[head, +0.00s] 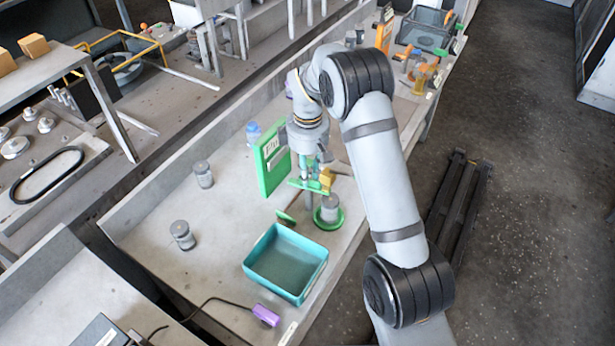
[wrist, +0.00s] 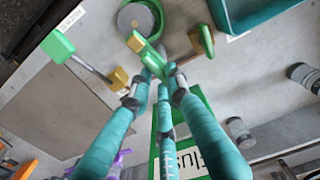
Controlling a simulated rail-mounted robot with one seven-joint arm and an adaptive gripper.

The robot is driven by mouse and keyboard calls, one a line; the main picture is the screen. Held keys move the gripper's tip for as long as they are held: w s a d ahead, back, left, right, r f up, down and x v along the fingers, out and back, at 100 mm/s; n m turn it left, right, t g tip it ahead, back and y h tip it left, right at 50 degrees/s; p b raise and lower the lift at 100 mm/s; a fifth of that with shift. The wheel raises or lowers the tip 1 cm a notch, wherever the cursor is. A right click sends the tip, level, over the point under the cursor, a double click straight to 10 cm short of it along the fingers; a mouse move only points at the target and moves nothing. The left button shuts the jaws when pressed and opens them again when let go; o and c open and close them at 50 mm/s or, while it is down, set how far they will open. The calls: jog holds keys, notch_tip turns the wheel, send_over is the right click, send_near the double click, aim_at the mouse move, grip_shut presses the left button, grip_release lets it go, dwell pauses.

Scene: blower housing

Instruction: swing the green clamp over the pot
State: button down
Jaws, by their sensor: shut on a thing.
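The green clamp (head: 314,189) is a flat green bar at mid-bench in the head view. In the wrist view the clamp (wrist: 150,57) runs from my fingertips toward the pot and has a yellowish tip. My gripper (head: 308,178) is shut on the clamp; its teal fingers meet there in the wrist view (wrist: 162,76). The pot (head: 330,208) is a short grey cylinder in a green ring, just right of and nearer than the clamp. In the wrist view the clamp tip overlaps the near edge of the pot (wrist: 134,18); I cannot tell the height between them.
A teal tray (head: 286,292) lies in front of the pot. A green panel (head: 270,162) stands left of my gripper. A small green-ended lever (head: 286,217) is beside the pot, and a yellow block (head: 327,178) is behind it. Grey cylinders (head: 182,236) stand on open bench at left.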

jog(key=shift+m+b, duration=0.3)
jog(key=shift+m, duration=0.6)
jog(key=c, duration=1.6)
grip_release()
jog(key=shift+c, duration=0.2)
notch_tip(320, 180, up, 12)
notch_tip(320, 180, down, 12)
jog(key=shift+f, duration=0.1)
